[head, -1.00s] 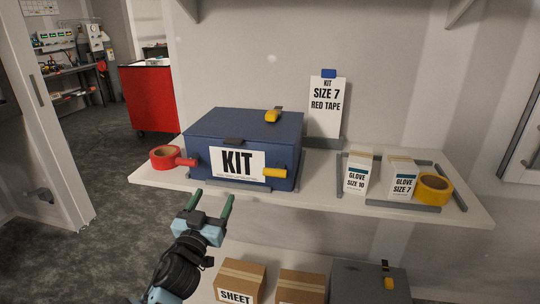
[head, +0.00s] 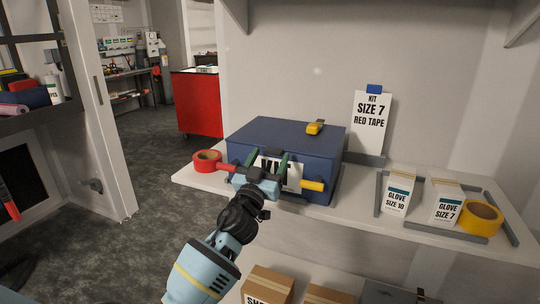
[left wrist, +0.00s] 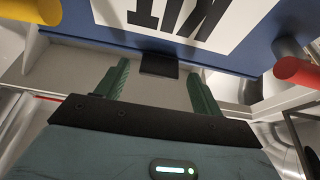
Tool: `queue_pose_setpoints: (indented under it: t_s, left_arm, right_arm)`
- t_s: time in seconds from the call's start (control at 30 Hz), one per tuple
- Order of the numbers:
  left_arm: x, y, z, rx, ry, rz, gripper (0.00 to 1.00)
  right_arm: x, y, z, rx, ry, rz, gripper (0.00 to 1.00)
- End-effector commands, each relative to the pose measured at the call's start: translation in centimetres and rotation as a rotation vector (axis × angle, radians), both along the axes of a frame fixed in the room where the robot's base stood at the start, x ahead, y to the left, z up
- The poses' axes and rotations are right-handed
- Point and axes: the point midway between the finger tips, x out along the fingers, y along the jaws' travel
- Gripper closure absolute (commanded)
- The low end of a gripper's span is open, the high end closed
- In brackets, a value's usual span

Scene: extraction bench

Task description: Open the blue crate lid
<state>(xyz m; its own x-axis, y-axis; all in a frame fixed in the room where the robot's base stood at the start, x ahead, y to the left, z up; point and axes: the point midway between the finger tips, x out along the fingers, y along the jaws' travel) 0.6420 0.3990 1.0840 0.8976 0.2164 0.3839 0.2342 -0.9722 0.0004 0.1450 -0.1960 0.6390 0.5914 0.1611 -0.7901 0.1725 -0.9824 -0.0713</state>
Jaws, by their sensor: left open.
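The blue crate (head: 290,133) stands on the shelf with its lid down. It has a white KIT label (head: 292,178) on the front, seen upside down in the left wrist view (left wrist: 185,20). A small black tab (head: 274,152) sits at the front edge of the lid; it also shows in the left wrist view (left wrist: 158,65). My left gripper (head: 267,162) is open in front of the crate. In the left wrist view its green fingers (left wrist: 160,80) lie on either side of the tab, not closed on it. Contact cannot be told. My right gripper is out of view.
A red tape roll (head: 206,161) and red handle (head: 226,168) are left of the crate front; a yellow handle (head: 312,185) is at right. A yellow object (head: 315,127) sits on the lid. Glove boxes (head: 398,194) and yellow tape (head: 481,218) stand right. A sign (head: 371,122) stands behind.

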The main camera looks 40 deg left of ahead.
Motion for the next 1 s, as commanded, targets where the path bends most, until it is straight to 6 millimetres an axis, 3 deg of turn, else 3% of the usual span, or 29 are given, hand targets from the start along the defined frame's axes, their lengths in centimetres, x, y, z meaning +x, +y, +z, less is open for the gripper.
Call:
queue_pose_setpoints:
  t_s: [0.2,0.47,0.93,1.0]
  left_arm:
    - [1.24,0.26,0.52,0.000,0.000,-0.001,0.33]
    - [1.32,0.28,0.46,0.000,0.002,-0.001,0.33]
    - [1.29,0.27,0.45,0.000,0.002,-0.001,0.93]
    - [1.30,0.27,0.45,0.000,0.002,-0.001,0.96]
  right_arm:
    - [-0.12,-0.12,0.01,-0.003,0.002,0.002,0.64]
    - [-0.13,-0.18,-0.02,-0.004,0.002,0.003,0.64]
    - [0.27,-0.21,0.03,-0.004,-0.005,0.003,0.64]
    - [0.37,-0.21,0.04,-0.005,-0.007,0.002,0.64]
